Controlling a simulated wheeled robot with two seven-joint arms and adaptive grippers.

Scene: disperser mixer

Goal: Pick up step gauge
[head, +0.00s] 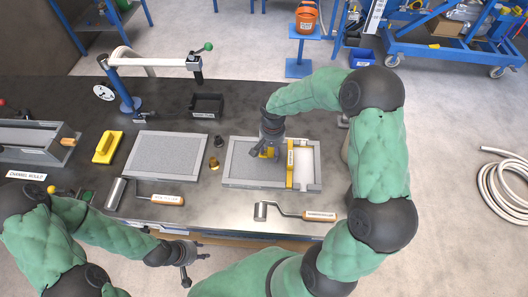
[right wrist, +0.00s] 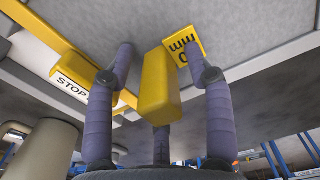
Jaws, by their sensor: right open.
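The step gauge (head: 269,152) appears as a small yellow piece under my right gripper (head: 263,150), mostly hidden by it. In the right wrist view, a yellow block (right wrist: 160,90) stands between the spread fingers of my right gripper (right wrist: 161,60). A yellow face (right wrist: 183,48) marked in mm shows behind it, by the right fingertip. My right gripper is open; whether a finger touches the gauge I cannot tell. My left gripper (head: 190,264) is empty, low at the front of the table, with its fingers apart.
The grey tray (head: 232,179) lies below my right gripper, crossed by a yellow stop bar (head: 290,172). A roller (head: 290,212) lies in front. Another tray (head: 167,158), small brass pieces (head: 214,164), a black box (head: 207,104) and a yellow-handled float (head: 107,146) stand left.

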